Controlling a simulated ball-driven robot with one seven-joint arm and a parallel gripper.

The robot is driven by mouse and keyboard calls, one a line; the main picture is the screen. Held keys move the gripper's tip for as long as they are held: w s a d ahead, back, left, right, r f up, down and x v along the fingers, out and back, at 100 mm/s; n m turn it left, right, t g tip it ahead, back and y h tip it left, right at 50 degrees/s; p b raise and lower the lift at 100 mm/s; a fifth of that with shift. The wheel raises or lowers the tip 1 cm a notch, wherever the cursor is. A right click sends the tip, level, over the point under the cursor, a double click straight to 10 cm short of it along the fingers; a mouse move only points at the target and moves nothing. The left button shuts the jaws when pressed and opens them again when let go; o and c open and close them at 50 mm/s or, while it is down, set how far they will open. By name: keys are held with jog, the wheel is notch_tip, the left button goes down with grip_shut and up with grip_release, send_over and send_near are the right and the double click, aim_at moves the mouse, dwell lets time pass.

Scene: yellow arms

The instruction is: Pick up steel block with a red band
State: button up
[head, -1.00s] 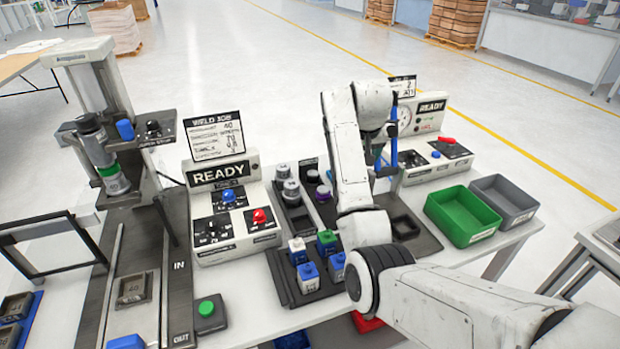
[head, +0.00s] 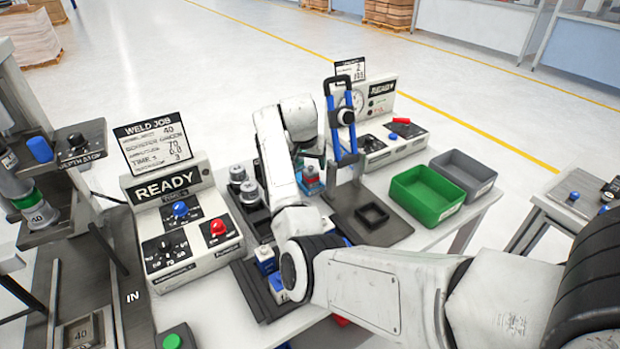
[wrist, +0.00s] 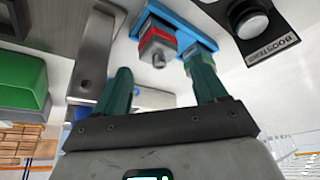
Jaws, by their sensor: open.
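The steel block with a red band (wrist: 158,42) shows in the wrist view, sitting at a blue holder (wrist: 185,28) just beyond my fingertips. In the head view a small red and blue item (head: 312,180), apparently this block and holder, shows just right of my arm and is partly hidden. My gripper (wrist: 160,70) has two dark green fingers spread apart with nothing between them. The block lies ahead of the gap, nearer the top of the wrist picture. The right finger is close to or against the holder's edge; I cannot tell which. My arm largely hides the gripper in the head view.
A press stand with blue uprights (head: 343,125) rises right of my arm. Grey cylinders (head: 248,190) stand in a dark rack to the left. The weld box (head: 185,225) is further left. A green bin (head: 427,193) and grey bin (head: 462,174) are at right.

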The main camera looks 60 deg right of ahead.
aim_at(311, 167)
jog(key=x, duration=0.5)
jog(key=shift+c, duration=0.2)
jog(key=shift+r, duration=0.1)
jog(key=c, duration=1.2)
